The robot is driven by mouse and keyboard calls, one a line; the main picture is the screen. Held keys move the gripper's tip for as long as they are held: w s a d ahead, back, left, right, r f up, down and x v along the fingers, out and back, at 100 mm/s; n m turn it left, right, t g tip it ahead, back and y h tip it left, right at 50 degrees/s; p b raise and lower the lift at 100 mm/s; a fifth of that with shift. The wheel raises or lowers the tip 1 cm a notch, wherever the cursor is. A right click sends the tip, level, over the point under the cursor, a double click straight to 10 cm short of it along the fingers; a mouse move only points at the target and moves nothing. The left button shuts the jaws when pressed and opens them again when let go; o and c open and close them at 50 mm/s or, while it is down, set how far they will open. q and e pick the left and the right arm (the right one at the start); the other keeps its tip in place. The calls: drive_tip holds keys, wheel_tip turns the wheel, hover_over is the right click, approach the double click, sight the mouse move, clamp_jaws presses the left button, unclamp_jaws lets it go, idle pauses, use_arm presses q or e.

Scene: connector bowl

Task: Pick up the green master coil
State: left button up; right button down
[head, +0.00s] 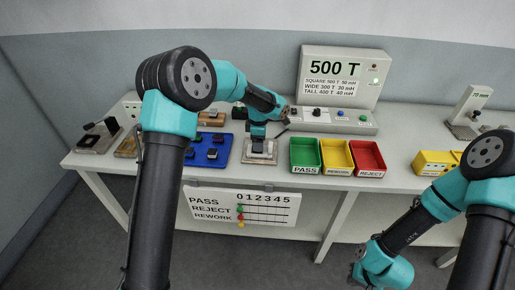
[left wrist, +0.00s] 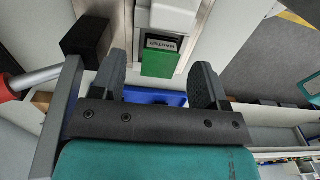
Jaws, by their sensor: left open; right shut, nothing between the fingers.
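The green master coil (left wrist: 158,63) shows in the left wrist view as a green block with a dark top and a MASTER label, against a white housing. My left gripper (left wrist: 161,76) is open, with one finger on each side of the coil in the picture. I cannot tell if they touch it. In the head view my left gripper (head: 258,136) is over a pale plate (head: 260,158) and I cannot make out the coil clearly. My right gripper (head: 358,279) is shut and empty, partly cut off at the bottom edge.
A blue tray (head: 213,160) with dark blocks lies left of the plate. Green (head: 305,168), yellow (head: 338,169) and red (head: 369,172) bins stand right of it. A meter (head: 341,79) stands behind. A black block (left wrist: 88,37) is close to the left finger.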

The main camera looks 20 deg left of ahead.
use_arm(q)
drive_tip(key=shift+f, duration=1.35)
drive_tip(key=shift+c, duration=0.3)
drive_tip(key=c, duration=1)
drive_tip(key=shift+c, duration=0.2)
drive_tip(key=shift+r, duration=0.1)
drive_tip(key=shift+r, duration=1.8)
drive_tip(key=s+d+r, duration=0.1)
drive_tip(key=s+d, duration=0.3)
drive_tip(key=s, duration=1.1)
drive_tip(key=shift+s+d, duration=0.15)
drive_tip(key=shift+s, duration=0.05)
